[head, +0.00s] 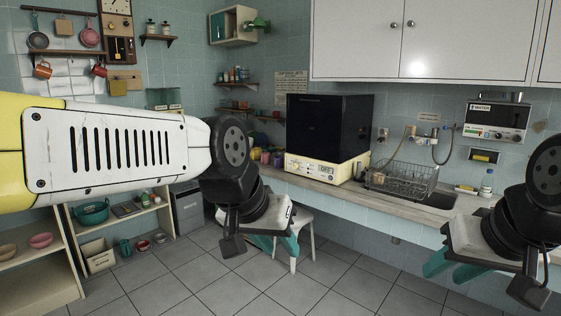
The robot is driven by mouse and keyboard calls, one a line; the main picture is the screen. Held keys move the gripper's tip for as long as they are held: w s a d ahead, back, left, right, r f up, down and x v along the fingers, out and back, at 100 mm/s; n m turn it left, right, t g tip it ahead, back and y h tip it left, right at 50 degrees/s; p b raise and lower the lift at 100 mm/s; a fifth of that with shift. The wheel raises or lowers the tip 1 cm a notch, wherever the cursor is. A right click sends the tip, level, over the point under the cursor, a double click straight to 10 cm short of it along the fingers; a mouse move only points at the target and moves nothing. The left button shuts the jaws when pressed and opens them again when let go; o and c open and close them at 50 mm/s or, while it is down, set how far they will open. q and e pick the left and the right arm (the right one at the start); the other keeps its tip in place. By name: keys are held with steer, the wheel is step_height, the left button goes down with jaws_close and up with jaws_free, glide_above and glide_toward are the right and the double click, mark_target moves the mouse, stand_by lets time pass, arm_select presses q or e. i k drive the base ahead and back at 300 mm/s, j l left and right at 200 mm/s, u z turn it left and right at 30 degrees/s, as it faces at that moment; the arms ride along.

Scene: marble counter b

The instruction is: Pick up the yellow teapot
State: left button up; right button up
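I cannot make out a yellow teapot in the head view. Small, partly hidden coloured items, some yellowish, stand at the far left end of the counter (330,190) behind my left arm, too small to identify. My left gripper (277,246), with teal fingers, hangs in the air in front of the counter's left part. Its fingers look apart with nothing between them. My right gripper (452,271) is low at the right, in front of the sink (436,199). Its teal fingers look apart and empty.
A black-and-cream machine (330,135) stands on the counter, with a wire dish rack (402,180) beside it. A white stool (307,230) is under the counter, near my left gripper. Shelves (125,220) with bowls stand at left. The tiled floor (210,280) is open.

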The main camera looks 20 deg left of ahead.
mark_target(257, 154)
steer(key=i+j+u, duration=0.15)
steer(key=i+j, duration=0.2)
steer(key=i, duration=0.15)
steer(key=i+j+u, duration=0.1)
steer(key=i+j, duration=0.15)
steer(key=i, duration=0.25)
steer(key=i+j+u, duration=0.15)
steer(key=i, duration=0.4)
steer(key=i+j+u, duration=0.15)
steer(key=i+j, duration=0.15)
steer(key=i, duration=0.25)
steer(key=i+j+u, duration=0.1)
steer(key=i, duration=0.45)
steer(key=i+j+z, duration=0.4)
steer(key=i+j, duration=0.15)
steer(key=i, duration=0.45)
steer(key=i+j+z, duration=0.4)
steer(key=i+j, duration=0.45)
steer(key=i, duration=0.05)
